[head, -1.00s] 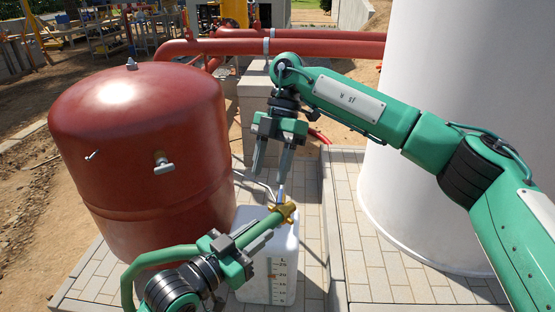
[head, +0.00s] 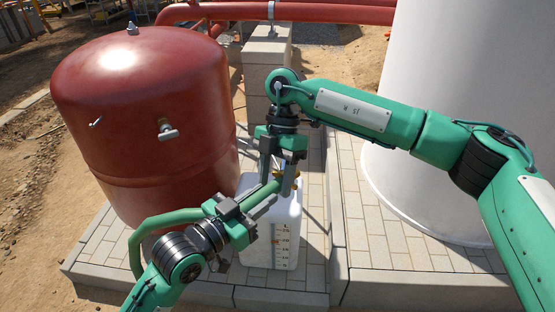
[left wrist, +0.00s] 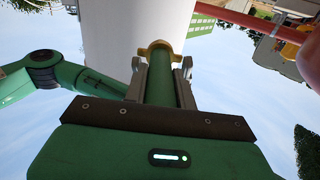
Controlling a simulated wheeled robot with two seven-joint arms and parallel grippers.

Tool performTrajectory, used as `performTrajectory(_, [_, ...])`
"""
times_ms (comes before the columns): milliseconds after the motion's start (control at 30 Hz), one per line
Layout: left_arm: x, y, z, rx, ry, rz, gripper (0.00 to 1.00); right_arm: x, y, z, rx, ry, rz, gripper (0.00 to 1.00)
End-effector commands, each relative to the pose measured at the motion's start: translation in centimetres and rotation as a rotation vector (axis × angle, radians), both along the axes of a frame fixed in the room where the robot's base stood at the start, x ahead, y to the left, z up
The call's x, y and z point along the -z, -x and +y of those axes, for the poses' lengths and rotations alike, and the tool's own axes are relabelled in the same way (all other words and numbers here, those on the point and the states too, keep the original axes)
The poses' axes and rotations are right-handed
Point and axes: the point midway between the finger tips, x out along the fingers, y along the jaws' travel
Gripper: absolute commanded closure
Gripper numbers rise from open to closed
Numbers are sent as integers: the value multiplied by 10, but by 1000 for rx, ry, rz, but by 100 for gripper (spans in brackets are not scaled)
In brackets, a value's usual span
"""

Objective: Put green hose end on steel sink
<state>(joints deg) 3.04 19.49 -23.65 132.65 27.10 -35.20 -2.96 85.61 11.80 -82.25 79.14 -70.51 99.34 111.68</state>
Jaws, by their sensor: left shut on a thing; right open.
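A green hose (head: 165,221) loops up from the lower left and runs through my left gripper (head: 262,207), which is shut on it. Its brass end fitting (left wrist: 160,46) sticks out beyond the left fingers in the left wrist view. In the head view the fitting is mostly hidden behind my right gripper (head: 277,190). The right gripper points down, open, with its fingers on both sides of the hose near the end. I cannot tell if they touch it. No steel sink shows in these views.
A white translucent container (head: 272,238) with a scale stands on the paving just under the hose end. A red tank (head: 150,110) stands at the left and a large white cylinder (head: 440,120) at the right. A block pillar (head: 265,75) and red pipes (head: 330,14) are behind.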

Motion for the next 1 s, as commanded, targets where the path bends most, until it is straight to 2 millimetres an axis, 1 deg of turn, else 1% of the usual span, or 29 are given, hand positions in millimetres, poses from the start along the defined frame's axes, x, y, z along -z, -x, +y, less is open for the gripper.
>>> performTrajectory(100, [-1,0,0,0,1,-2,100,5,2,1,1,-1,0,48])
performTrajectory(367, [-1,0,0,0,1,-2,100,5,2,1,1,-1,0,48])
performTrajectory(467, [-1,0,0,0,1,-2,100,5,2,1,1,-1,0,66])
performTrajectory(500, [-1,0,0,0,1,-2,100,5,2,1,1,-1,0,73])
performTrajectory(633, [-1,0,0,1,1,-2,100,5,2,1,1,-2,-1,99])
performTrajectory(667, [-1,1,0,1,1,-2,100,5,2,1,1,-2,-1,100])
performTrajectory(700, [-1,1,-1,2,2,-1,68,5,2,1,0,-3,-1,100])
performTrajectory(767, [-1,1,-1,2,2,-1,56,5,2,1,0,-3,-1,100])
performTrajectory(800, [-1,1,-1,2,2,-1,48,5,2,1,0,-3,-1,100])
performTrajectory(1000, [0,0,0,1,1,-1,48,5,2,1,0,-2,-1,100])
